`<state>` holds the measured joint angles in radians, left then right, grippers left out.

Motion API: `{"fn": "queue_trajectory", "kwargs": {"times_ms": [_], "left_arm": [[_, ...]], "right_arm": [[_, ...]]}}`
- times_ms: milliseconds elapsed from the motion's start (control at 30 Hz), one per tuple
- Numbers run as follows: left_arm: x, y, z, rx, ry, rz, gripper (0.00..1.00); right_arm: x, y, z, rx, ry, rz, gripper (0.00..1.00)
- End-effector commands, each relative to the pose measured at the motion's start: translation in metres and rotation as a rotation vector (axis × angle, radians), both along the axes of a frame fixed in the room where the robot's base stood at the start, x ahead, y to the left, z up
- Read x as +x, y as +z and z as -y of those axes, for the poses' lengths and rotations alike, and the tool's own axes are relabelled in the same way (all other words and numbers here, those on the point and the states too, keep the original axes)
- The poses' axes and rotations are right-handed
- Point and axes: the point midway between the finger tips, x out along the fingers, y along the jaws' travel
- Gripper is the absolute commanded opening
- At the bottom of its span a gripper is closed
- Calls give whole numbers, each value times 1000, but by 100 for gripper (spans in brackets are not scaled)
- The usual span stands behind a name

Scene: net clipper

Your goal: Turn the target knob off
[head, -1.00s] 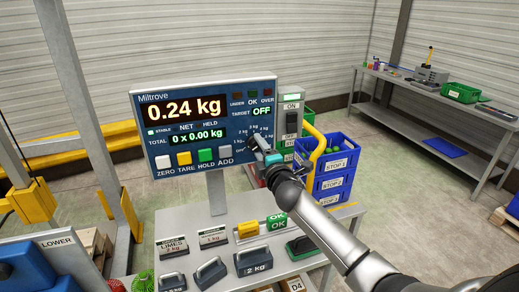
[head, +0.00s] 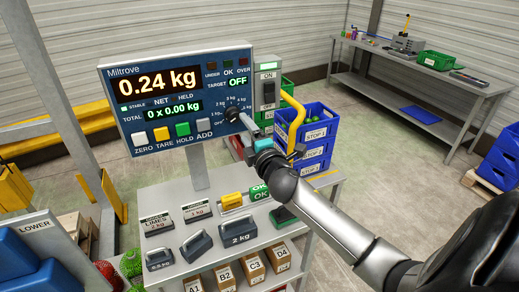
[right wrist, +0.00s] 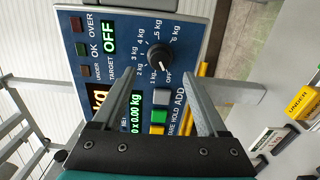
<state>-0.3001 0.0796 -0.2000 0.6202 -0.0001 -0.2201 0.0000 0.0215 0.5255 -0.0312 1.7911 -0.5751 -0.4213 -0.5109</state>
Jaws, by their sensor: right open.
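The target knob (head: 232,114) is a dark round dial on the blue Miltrove scale panel (head: 140,75). In the right wrist view the knob (right wrist: 159,56) has a ring of marks from OFF through several kg values; its exact pointer direction is hard to read. The target display (head: 237,82) reads OFF in green. My right gripper (head: 246,124) is just in front of the knob, to its lower right. In the right wrist view its two fingers (right wrist: 160,76) are spread and empty, with the knob showing between and beyond their tips. My left gripper is out of view.
Below is a grey shelf (head: 330,180) with weights. A side bench (head: 400,60) stands at the back right.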

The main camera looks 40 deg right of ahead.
Motion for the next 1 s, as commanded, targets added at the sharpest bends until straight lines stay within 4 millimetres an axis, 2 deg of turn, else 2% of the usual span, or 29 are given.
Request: {"fn": "queue_trajectory", "kwargs": {"times_ms": [300, 500, 700, 1000], "left_arm": [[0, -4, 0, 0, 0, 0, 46], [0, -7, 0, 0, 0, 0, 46], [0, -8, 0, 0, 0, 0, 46], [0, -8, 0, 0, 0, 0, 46]], "right_arm": [[-49, -1, -12, 0, 1, -1, 76], [-72, -1, -17, -1, 0, -1, 76], [-83, 0, -20, -1, 0, 0, 76], [-85, 1, -20, -1, 0, 1, 76]]}}
